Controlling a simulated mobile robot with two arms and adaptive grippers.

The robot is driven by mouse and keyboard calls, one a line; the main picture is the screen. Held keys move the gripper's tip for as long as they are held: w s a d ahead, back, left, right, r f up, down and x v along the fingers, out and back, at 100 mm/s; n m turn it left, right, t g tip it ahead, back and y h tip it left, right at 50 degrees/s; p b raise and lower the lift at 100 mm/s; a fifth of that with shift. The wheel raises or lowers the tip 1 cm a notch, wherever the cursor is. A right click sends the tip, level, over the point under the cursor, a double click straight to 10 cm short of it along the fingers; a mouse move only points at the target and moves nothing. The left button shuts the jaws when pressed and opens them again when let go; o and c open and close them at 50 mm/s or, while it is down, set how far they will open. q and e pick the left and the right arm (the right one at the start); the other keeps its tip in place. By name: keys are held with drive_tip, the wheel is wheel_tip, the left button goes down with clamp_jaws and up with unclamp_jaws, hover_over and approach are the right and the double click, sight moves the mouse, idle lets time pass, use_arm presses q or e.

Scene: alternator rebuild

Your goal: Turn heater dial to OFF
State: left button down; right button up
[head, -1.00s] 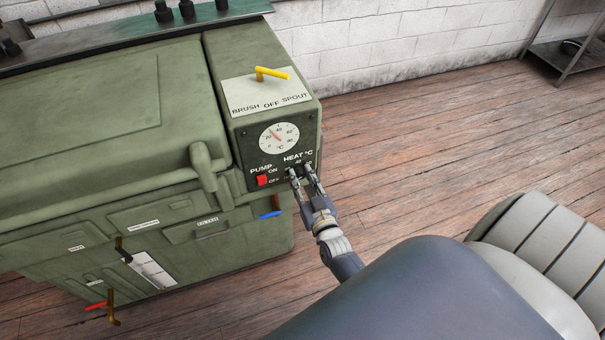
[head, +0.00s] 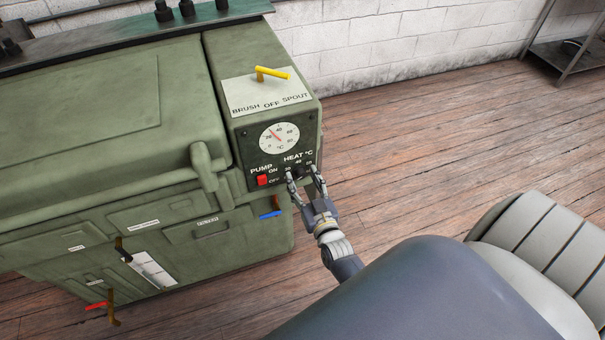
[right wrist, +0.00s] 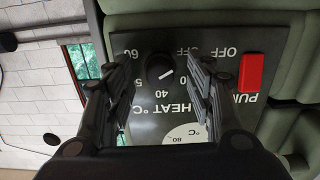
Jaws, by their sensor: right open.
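The heater dial is a small black knob (right wrist: 160,67) on the dark panel under the HEAT °C label. In the right wrist view, which shows the panel upside down, its white pointer mark slants toward the lower right, to the side of 40 nearer the OFF end. A finger partly hides the scale there. My right gripper (head: 303,174) is open at the panel's lower right corner in the head view. Its fingers stand on either side of the knob with gaps between. My left gripper is not in view.
The red PUMP switch (head: 262,180) sits left of the dial, near my fingers. A round temperature gauge (head: 279,138) is above it, and a yellow lever (head: 272,73) is on top of the green machine (head: 100,120). A blue-handled valve (head: 270,214) is below.

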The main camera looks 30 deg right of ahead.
drive_tip(key=v, duration=1.1)
drive_tip(key=shift+s, duration=0.15)
drive_tip(key=shift+f, duration=0.1)
drive_tip(key=s+a+f+n+g+y, duration=0.1)
drive_tip(key=s+a+f+g+y, duration=0.2)
drive_tip(key=f, duration=0.6)
drive_tip(key=s+a+f+n+g, duration=0.1)
drive_tip(key=s+a+f+g, duration=0.2)
drive_tip(key=f, duration=0.5)
drive_tip(key=s+a+f+n+g+y, duration=0.1)
drive_tip(key=s+a+f+g+y, duration=0.1)
drive_tip(key=s+f, duration=0.5)
drive_tip(key=s+d+f+n+g, duration=0.1)
drive_tip(key=s+f+g, duration=0.3)
drive_tip(key=s+f, duration=0.3)
drive_tip(key=s+d+f+n+g, duration=0.1)
drive_tip(key=s+f+g, duration=0.3)
drive_tip(key=s, duration=0.9)
wheel_tip(320, 180, down, 3)
drive_tip(key=shift+f+h, duration=0.2)
drive_tip(key=shift+h, duration=0.1)
drive_tip(key=shift+c, duration=0.6)
